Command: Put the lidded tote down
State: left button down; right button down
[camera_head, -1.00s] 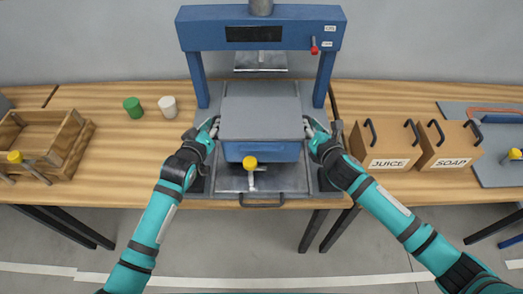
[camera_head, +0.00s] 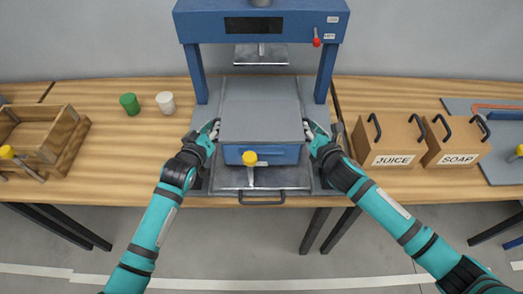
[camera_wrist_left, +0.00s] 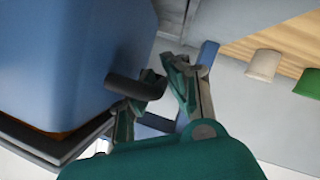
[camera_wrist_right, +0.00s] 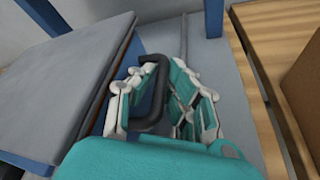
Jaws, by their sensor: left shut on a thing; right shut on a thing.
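The lidded tote (camera_head: 262,154) is blue with a flat grey lid (camera_head: 260,110). It is level at the middle of the bench, in front of and partly under the blue press. My left gripper (camera_head: 213,130) is shut on the tote's left handle, a dark bar in the left wrist view (camera_wrist_left: 135,88). My right gripper (camera_head: 312,131) is shut on the right handle, which shows in the right wrist view (camera_wrist_right: 157,92). The tote's underside is hidden, so I cannot tell whether it touches the metal plate (camera_head: 230,182) below.
The blue press frame (camera_head: 197,75) stands behind, with its ram plate (camera_head: 260,53) above. JUICE (camera_head: 393,142) and SOAP (camera_head: 457,142) boxes stand right. Green (camera_head: 129,103) and white (camera_head: 165,102) cups and a wooden crate (camera_head: 50,135) are left.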

pick_arm(q)
jog(key=shift+a+f+b, duration=0.1)
jog(key=shift+f+b, duration=0.4)
jog(key=shift+f, duration=0.2)
pick_arm(e)
jog(key=shift+d+f, duration=0.15)
jog(key=shift+f, duration=0.5)
pick_arm(q)
jog(key=c, duration=1.5)
grip_release()
pick_arm(e)
jog(key=c, duration=1.5)
grip_release()
pick_arm(q)
jog(key=shift+o, duration=0.7)
jog(key=shift+r, duration=0.1)
pick_arm(e)
jog(key=shift+o, duration=0.7)
pick_arm(q)
jog(key=shift+s, duration=0.1)
pick_arm(e)
jog(key=shift+s+r, duration=0.1)
jog(key=shift+s, duration=0.05)
pick_arm(q)
jog(key=v, duration=0.7)
jog(key=shift+s, duration=0.4)
pick_arm(e)
jog(key=v, duration=1.1)
jog(key=shift+s, duration=0.4)
